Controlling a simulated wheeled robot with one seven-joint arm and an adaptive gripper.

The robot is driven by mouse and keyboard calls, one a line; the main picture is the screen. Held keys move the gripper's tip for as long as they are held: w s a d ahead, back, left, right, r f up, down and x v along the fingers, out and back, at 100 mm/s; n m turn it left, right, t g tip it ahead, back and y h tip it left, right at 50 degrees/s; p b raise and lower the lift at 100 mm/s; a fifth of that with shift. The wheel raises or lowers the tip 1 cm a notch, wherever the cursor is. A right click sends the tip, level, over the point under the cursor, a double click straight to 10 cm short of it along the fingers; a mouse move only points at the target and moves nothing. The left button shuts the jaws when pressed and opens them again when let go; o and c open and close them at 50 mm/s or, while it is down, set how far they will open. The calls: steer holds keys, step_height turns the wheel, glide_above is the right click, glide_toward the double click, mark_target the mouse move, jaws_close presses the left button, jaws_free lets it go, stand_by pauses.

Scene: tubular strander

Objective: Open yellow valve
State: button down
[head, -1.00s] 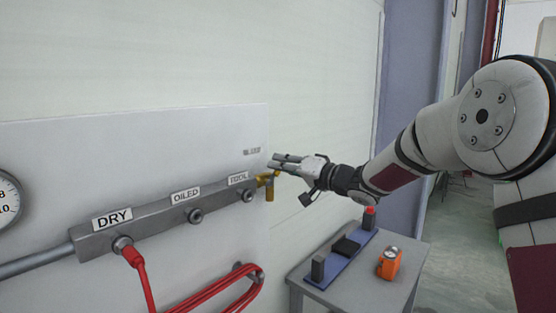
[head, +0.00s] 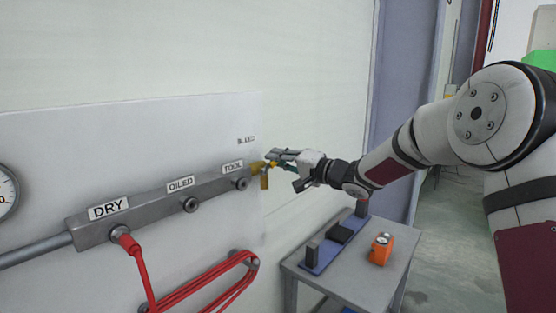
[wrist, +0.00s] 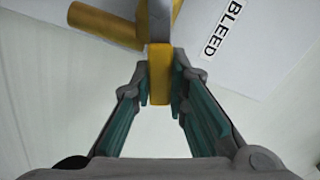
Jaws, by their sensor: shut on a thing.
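The yellow valve (head: 264,180) sits at the right end of the grey manifold (head: 165,204), under the BLEED label (head: 246,141). In the wrist view its yellow handle (wrist: 159,75) stands between my fingers, and a yellow pipe part (wrist: 105,24) shows at the upper left. My gripper (wrist: 160,88) is shut on the handle, with the teal-lined fingers on both sides of it. In the head view my gripper (head: 276,160) reaches the valve from the right and covers part of it.
The manifold has ports labelled DRY, OILED and TOOL. A red hose (head: 137,262) hangs from the DRY port, with a coil (head: 215,285) below. A small grey table (head: 350,275) with an orange device (head: 381,249) stands below my arm. A gauge (head: 6,191) is at far left.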

steer(key=c, duration=1.5)
jaws_free()
steer(key=shift+c, duration=0.2)
steer(key=v, duration=1.2)
